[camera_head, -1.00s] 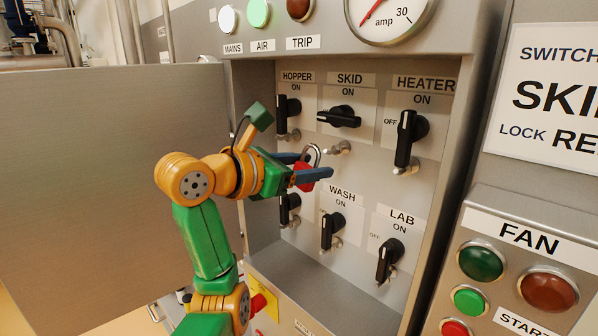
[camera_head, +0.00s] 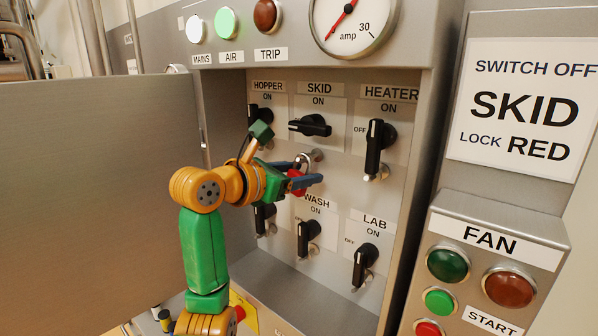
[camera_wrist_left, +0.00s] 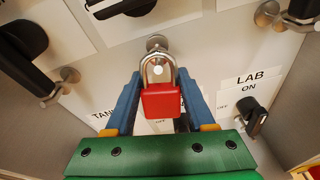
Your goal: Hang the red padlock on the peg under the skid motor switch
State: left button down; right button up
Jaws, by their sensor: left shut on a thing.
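The red padlock (camera_head: 296,184) is held in my left gripper (camera_head: 304,182), body down and silver shackle up. In the left wrist view the padlock (camera_wrist_left: 162,102) sits between the blue fingers of the gripper (camera_wrist_left: 160,98). The skid motor switch (camera_head: 310,125) is black, its handle lying level. The peg (camera_head: 317,155) under it is right at the shackle. In the left wrist view the peg's base (camera_wrist_left: 157,41) shows just above the shackle, and a bright round end shows inside the loop. I cannot tell whether the shackle is around the peg or only in front. My right gripper is out of view.
The heater switch (camera_head: 376,148) stands to the right, with its own peg below. The wash switch (camera_head: 308,237) and lab switch (camera_head: 364,265) are below. The open cabinet door (camera_head: 95,190) is at left. A sign (camera_head: 525,110) reads SKID, lock RED.

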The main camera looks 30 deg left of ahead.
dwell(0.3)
pick_arm(q)
jog(key=shift+c, duration=0.9)
grip_release()
jog(key=shift+s, duration=0.1)
